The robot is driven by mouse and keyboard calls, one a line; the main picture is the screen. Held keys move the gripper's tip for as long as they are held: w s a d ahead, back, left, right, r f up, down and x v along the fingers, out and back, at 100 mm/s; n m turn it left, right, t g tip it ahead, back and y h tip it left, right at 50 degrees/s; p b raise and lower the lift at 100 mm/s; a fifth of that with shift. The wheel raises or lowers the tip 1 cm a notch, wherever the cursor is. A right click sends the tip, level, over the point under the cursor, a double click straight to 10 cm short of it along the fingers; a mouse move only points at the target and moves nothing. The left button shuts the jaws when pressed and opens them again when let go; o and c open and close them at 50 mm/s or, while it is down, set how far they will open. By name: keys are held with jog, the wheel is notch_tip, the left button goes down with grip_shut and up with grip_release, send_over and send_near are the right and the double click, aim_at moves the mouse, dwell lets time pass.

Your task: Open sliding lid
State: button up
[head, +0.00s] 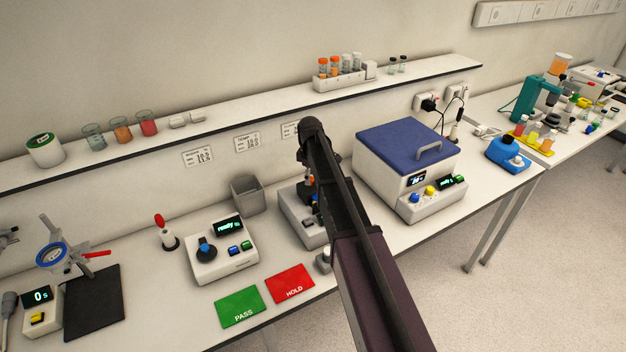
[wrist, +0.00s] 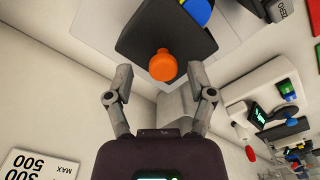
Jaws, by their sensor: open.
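A blue lid (head: 400,140) with a grey bar handle (head: 429,151) covers the top of a white box-shaped device (head: 385,180) at right of centre in the head view. The lid looks shut, and nothing touches its handle. My gripper (wrist: 159,80) is open in the wrist view, its two fingers spread apart. An orange cap-like piece (wrist: 163,65) on a dark plate shows between and beyond the fingertips. I see no contact with it. In the head view my arm hides most of the gripper, which is left of the lidded device.
A shelf (head: 220,120) with a tube rack (head: 340,80) runs along the wall behind. A grey bin (head: 247,195), a device reading "ready" (head: 222,252), and green (head: 240,307) and red (head: 290,284) cards lie left of my arm. A blue-and-white device (head: 507,153) stands right of the lidded box.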

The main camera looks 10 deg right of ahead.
dwell(0.4)
grip_shut()
jog(key=shift+w+a, duration=0.2)
jog(key=shift+w, duration=0.5)
jog(key=shift+w+a, duration=0.2)
jog(key=shift+w, duration=0.55)
jog(key=shift+w+a, duration=0.2)
jog(key=shift+w, duration=0.5)
jog(key=shift+s, duration=0.1)
grip_release()
jog(key=shift+f, duration=0.1)
